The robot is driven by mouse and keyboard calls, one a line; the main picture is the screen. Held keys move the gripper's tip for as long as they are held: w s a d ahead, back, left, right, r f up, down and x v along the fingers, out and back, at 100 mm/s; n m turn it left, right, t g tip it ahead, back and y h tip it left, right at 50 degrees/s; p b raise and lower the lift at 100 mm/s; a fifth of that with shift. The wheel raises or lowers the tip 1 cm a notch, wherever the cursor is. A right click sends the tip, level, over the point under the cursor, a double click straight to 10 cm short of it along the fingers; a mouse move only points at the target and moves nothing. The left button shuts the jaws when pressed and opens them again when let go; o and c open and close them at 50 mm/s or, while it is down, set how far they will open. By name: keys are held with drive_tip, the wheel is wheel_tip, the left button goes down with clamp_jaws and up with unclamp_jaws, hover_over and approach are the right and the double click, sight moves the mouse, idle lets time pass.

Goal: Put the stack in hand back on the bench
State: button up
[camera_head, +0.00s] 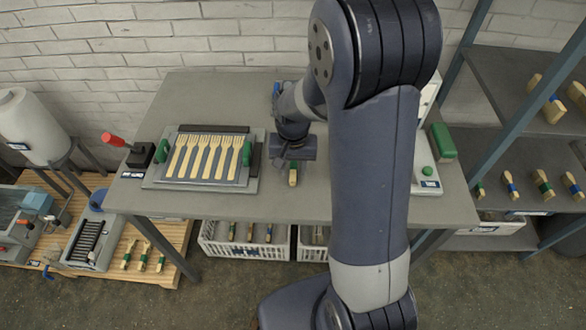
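The grey bench (235,209) stands in the middle of the view. My gripper (293,165) points down over the bench's front part, right of the press plate. A small wooden stack (293,177) with a green band shows directly under it. The stack appears to be between the fingers; the fingertips themselves are hard to make out. I cannot tell whether the stack touches the bench top. My arm hides part of the bench to the right.
A plate with several wooden forks (208,156) and green handles lies left of my gripper. A red-handled tool (128,148) stands further left. A green block (441,142) lies at right. White crates (255,249) sit below; a shelf (510,197) with banded stacks is at right.

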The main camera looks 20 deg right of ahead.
wheel_tip(320, 180, up, 11)
drive_tip(key=shift+f, duration=0.2)
drive_tip(key=shift+c, duration=0.6)
idle(0.9)
